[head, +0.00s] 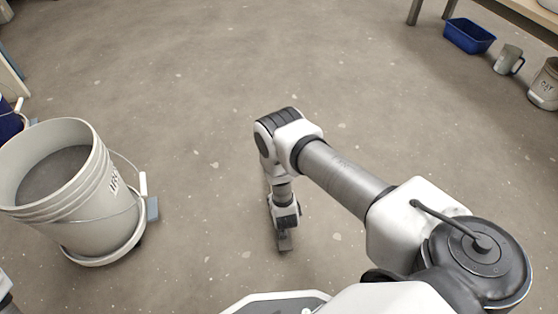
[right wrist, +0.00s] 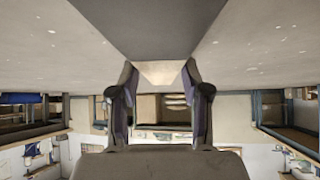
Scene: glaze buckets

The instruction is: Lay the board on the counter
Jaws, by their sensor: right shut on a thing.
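My right gripper (head: 284,238) hangs low over the floor near the middle of the head view, pointing down. In the right wrist view its two fingers (right wrist: 160,95) stand on either side of a flat grey piece (right wrist: 150,28), which I take to be the board. It runs from a pale beige face between the fingers to the top edge. In the head view the board is mostly hidden behind the gripper. My left gripper is out of view. I cannot tell which surface is the counter.
A grey-white bucket (head: 75,215) with dark contents stands on a wheeled base at the left. A wooden bench (head: 520,10) is at the top right, with a blue tub (head: 469,36), a grey mug (head: 508,59) and another bucket (head: 546,86) nearby. The middle floor is clear.

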